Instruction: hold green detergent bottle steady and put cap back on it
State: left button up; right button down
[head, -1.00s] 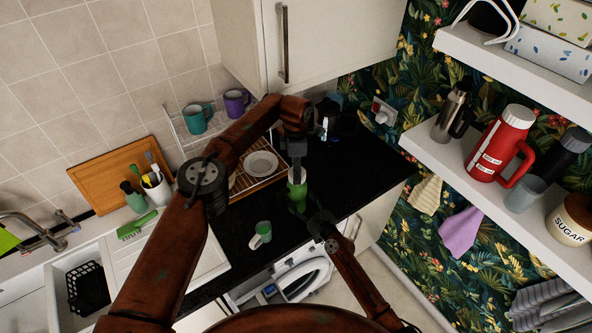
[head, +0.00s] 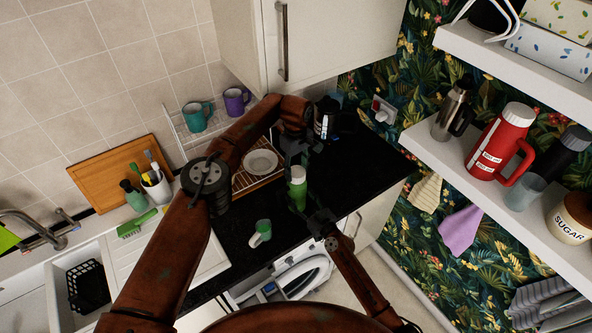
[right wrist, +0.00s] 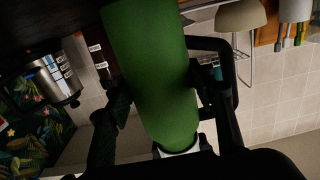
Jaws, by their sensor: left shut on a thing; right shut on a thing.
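The green detergent bottle (head: 298,197) stands upright near the front of the black counter. My right gripper (head: 317,217) is shut on its body from the front right. The bottle also fills the middle of the right wrist view (right wrist: 150,70), which is upside down. The pale cap (head: 298,173) shows at the bottle's top, and a white part shows at the bottle's end in the right wrist view. My left gripper (head: 294,155) is shut at the cap, just above the bottle. The fingertip contact and the cap's seating are too small to tell.
A dish rack with a plate (head: 261,163) stands behind. A dark appliance (head: 327,117) is at the back. A wall cupboard (head: 325,45) hangs above my left arm.

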pick_arm(q)
jog(key=m, duration=1.1)
jog(key=shift+d+m, duration=0.1)
jog(key=shift+m, duration=0.3)
jog(key=o, duration=0.9)
jog(key=shift+r, duration=2.25)
